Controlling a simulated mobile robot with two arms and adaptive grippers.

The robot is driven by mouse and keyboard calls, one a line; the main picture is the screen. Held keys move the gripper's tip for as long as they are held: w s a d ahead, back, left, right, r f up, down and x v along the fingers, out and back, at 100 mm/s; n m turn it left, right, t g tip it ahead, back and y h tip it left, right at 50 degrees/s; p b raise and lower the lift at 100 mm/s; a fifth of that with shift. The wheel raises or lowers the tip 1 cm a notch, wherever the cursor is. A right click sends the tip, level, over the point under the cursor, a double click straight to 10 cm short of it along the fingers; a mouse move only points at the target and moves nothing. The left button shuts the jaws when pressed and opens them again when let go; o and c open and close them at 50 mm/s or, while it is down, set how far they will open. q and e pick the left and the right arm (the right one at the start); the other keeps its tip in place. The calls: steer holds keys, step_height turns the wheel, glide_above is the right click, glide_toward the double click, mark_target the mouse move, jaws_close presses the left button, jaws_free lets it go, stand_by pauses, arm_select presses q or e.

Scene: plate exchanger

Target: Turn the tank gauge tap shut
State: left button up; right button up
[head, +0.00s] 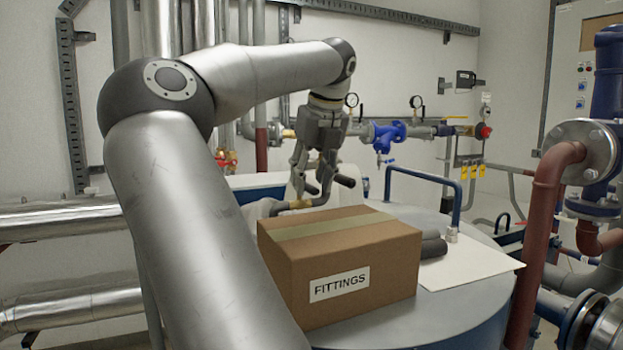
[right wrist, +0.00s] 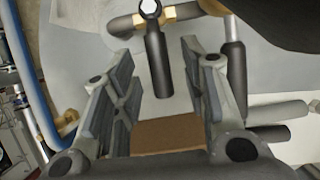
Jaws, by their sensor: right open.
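A tap with a black lever (right wrist: 158,65) and a white-topped pivot sits on a brass and grey pipe fitting in the right wrist view. A second black lever (right wrist: 233,62) stands to its right on the same pipework. I cannot tell from a label which one is the gauge tap. My right gripper (head: 311,186) is open over the pipework behind the box in the head view. In the right wrist view its fingers (right wrist: 157,60) stand on either side of the first lever, with gaps on both sides. Brass pipework (head: 300,203) shows low beside the gripper in the head view. My left gripper is not visible.
A cardboard box marked FITTINGS (head: 340,262) stands on the round tank lid (head: 455,300), close in front of the gripper. Red pipe (head: 540,240) stands at the right.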

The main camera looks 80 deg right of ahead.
steer(key=v, duration=1.1)
steer(key=shift+r, duration=0.25)
